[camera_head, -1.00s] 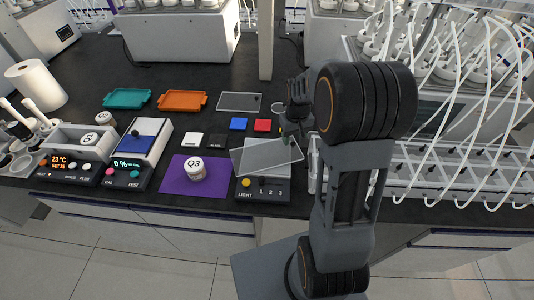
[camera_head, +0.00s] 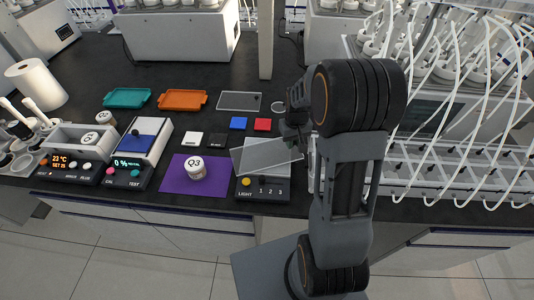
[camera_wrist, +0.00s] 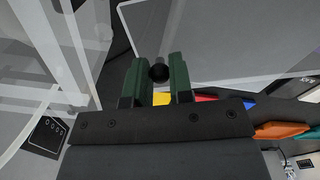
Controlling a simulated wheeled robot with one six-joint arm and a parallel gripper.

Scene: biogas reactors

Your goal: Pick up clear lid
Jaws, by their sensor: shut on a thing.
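A clear lid (camera_head: 262,156), a thin see-through plate, lies over the grey box marked LIGHT (camera_head: 268,187) in the head view. In the wrist view, the clear lid (camera_wrist: 225,40) fills much of the upper right. My gripper (camera_head: 296,148) is at the lid's right side in the head view, with its fingertips partly hidden. In the wrist view, my gripper (camera_wrist: 156,70) has its two green fingers on either side of a round black knob (camera_wrist: 158,72) and is shut on it. I cannot tell whether the lid touches the box.
Another clear plate (camera_head: 232,102) lies farther back. A jar marked Q3 (camera_head: 195,168) stands on a purple mat (camera_head: 178,190) to the left. A rack with white tubes (camera_head: 450,165) is close on the right.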

